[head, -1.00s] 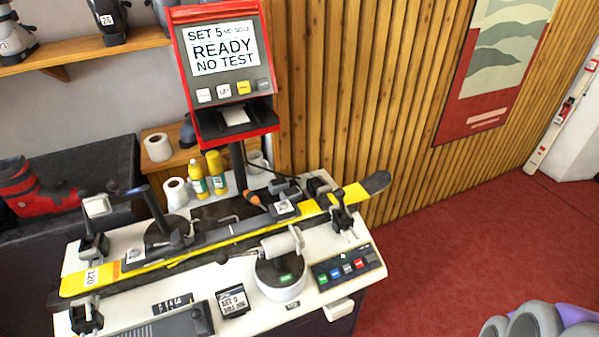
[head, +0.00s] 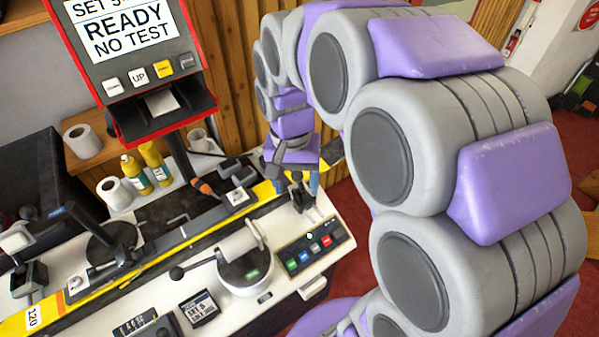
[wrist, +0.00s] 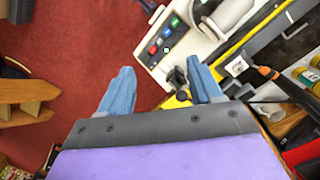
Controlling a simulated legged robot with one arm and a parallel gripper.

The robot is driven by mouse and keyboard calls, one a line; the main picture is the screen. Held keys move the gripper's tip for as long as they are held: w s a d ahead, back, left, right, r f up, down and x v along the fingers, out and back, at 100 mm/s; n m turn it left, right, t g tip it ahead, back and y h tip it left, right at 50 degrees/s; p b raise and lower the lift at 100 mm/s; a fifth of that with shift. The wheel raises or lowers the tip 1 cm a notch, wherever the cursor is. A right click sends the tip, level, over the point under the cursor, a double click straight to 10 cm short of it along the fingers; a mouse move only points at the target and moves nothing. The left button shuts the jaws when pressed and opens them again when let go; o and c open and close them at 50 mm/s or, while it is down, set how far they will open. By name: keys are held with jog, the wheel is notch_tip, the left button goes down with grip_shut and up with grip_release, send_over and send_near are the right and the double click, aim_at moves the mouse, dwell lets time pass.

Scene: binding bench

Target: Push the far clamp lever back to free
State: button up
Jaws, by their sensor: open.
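The yellow-and-black ski (head: 100,290) lies along the bench (head: 290,225). A small black clamp (head: 301,199) stands at the ski's right end, just below my gripper (head: 293,183); its lever cannot be made out clearly. The clamp also shows in the wrist view (wrist: 177,79), close to the right finger. My gripper (wrist: 162,75) is open, its blue fingers apart and nothing held between them. Whether a finger touches the clamp I cannot tell. A second black clamp (head: 29,276) stands at the ski's left end, far from my gripper.
A button panel (head: 311,250) and a white roller unit (head: 243,268) with a black ball-ended handle stand on the near side. The red display post (head: 195,60) reads READY, NO TEST. Yellow bottles (head: 155,160) stand behind the ski. Red floor (wrist: 75,50) lies open beyond the bench end.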

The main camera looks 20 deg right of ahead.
jog(key=w+m, duration=0.2)
jog(key=w, duration=0.6)
jog(key=m+p, duration=0.1)
jog(key=m, duration=0.4)
send_near(298, 176)
jog(key=f, duration=0.6)
jog(key=f+b, duration=0.1)
jog(key=f, duration=0.4)
jog(key=shift+w+d+f, duration=0.1)
jog(key=shift+d+f, duration=0.15)
jog(key=shift+f, duration=0.15)
jog(key=shift+d, duration=0.1)
grip_shut()
